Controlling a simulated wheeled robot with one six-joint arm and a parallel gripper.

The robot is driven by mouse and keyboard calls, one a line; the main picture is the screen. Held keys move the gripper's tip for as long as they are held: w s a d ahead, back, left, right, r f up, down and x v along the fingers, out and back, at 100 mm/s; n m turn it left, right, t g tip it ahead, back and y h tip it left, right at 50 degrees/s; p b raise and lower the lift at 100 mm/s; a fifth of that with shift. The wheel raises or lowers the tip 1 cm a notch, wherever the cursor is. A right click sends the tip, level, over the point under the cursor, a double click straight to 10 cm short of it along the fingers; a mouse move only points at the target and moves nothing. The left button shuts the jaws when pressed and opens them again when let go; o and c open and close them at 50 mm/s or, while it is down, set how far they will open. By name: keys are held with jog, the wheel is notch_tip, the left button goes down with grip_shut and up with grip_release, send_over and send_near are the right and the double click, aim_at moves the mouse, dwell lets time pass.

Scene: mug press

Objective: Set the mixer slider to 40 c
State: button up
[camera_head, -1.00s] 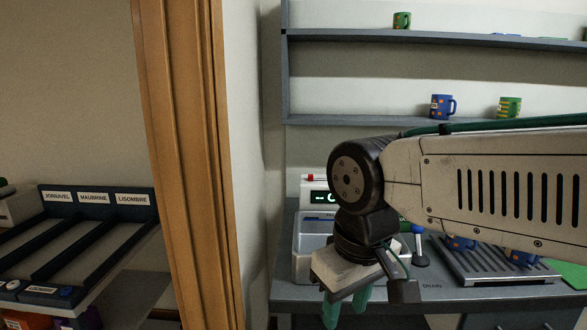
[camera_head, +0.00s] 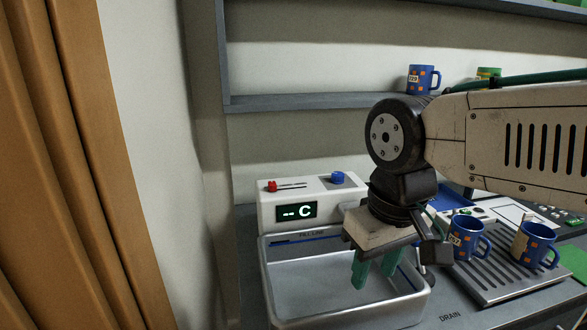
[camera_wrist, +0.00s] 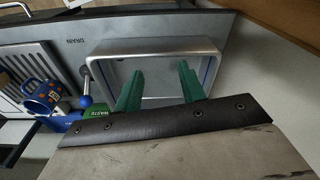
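The mixer is a white box (camera_head: 345,196) behind the basin in the head view. Its slider has a red knob (camera_head: 272,186) at the left end of a dark slot on top. A blue knob (camera_head: 337,178) sits to the right. The display (camera_head: 296,212) reads "-- C" in green. My gripper (camera_head: 376,274) hangs in front of the mixer, to the right of the slider, over the basin. Its two green fingers point down, apart and empty. The fingers also show in the wrist view (camera_wrist: 160,88) above the basin. The mixer is not clearly visible there.
A grey basin (camera_head: 290,318) marked "FILL LINE" stands below the mixer. Blue mugs (camera_head: 466,240) stand on a ribbed drain rack (camera_head: 500,291) at right. Shelves (camera_head: 300,103) with mugs hang behind.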

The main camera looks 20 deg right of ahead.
jog(key=w+r+m, duration=0.1)
jog(key=w+r, duration=0.3)
jog(key=w, duration=0.4)
jog(key=w+r, duration=0.3)
jog(key=w, duration=0.5)
jog(key=m+g, duration=0.1)
send_near(272, 183)
jog(key=shift+s+d+f, duration=0.1)
jog(key=shift+s+f, duration=0.15)
jog(key=shift+w+f, duration=0.15)
jog(key=shift+w, duration=0.15)
jog(key=shift+w+f, duration=0.1)
jog(key=shift+f, duration=0.2)
notch_tip(272, 183, down, 7)
jog(key=shift+f, duration=0.1)
